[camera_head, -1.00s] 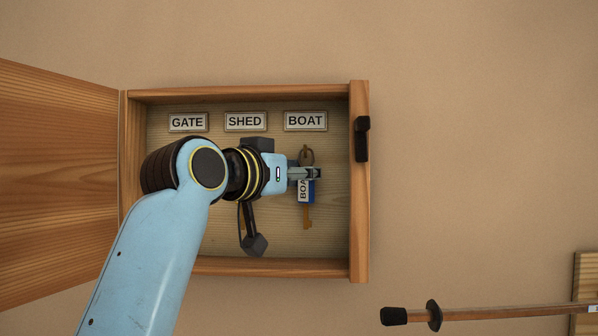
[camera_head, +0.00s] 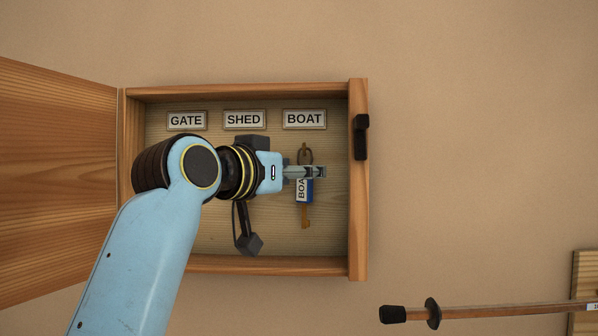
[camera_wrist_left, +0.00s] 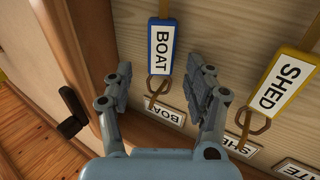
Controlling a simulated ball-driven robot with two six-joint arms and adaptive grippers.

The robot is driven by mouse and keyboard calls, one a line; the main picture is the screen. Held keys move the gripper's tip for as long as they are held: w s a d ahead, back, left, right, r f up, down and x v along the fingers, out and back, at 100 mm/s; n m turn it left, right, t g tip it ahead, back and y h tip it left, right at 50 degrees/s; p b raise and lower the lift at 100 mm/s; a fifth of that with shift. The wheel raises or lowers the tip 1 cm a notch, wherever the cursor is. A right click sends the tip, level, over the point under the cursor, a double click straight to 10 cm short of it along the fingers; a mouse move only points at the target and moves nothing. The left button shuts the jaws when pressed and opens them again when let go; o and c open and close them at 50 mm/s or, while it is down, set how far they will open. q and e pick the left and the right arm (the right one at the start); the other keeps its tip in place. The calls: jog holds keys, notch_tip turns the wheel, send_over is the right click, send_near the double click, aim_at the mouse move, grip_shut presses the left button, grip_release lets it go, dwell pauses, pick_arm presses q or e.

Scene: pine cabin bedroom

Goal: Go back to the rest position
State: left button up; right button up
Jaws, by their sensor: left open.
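My left gripper (camera_head: 320,172) reaches into the open key cabinet (camera_head: 358,230) from the left, in front of the BOAT key's ring. Its jaws are open. The blue BOAT tag (camera_head: 308,191) hangs under the BOAT label (camera_head: 304,119), with the brown key (camera_head: 305,217) below it. In the left wrist view, the gripper's fingers (camera_wrist_left: 165,82) stand apart on either side of the ring area, and the blue tag (camera_wrist_left: 162,42) shows beyond them, apart from both. My right gripper is not in view.
The cabinet door (camera_head: 60,180) stands open at the left. A black handle or latch (camera_head: 361,137) is on the right frame. A pole with a black grip (camera_head: 480,313) is at lower right.

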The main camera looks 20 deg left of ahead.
pick_arm(q)
jog(key=v, duration=0.7)
jog(key=s+a+f+g+y, duration=0.1)
jog(key=s+f+g, duration=0.2)
jog(key=f, duration=0.5)
jog(key=s+a+f+n+g+y, duration=0.15)
jog(key=s+f, duration=0.25)
jog(key=f, duration=0.5)
jog(key=s+a+f+g+y, duration=0.1)
jog(key=s+f+g, duration=0.2)
jog(key=f, duration=0.5)
jog(key=s+a+f+g+y, duration=0.1)
jog(key=s+a+f+g, duration=0.15)
jog(key=s+f, duration=0.5)
jog(key=s+a+f+g, duration=0.2)
jog(key=s+f+g, duration=0.25)
jog(key=s, duration=0.65)
notch_tip(320, 180, down, 32)
jog(key=a+b, duration=0.2)
jog(key=b, duration=0.6)
jog(key=s+f+g+b, duration=0.1)
jog(key=s+f+b, duration=0.2)
jog(key=s+f, duration=0.7)
jog(key=s+a+f+g+b, duration=0.1)
jog(key=s+f+b, duration=0.3)
jog(key=s+f, duration=0.6)
notch_tip(320, 180, down, 6)
jog(key=shift+f+n, duration=0.15)
jog(key=shift+n, duration=0.2)
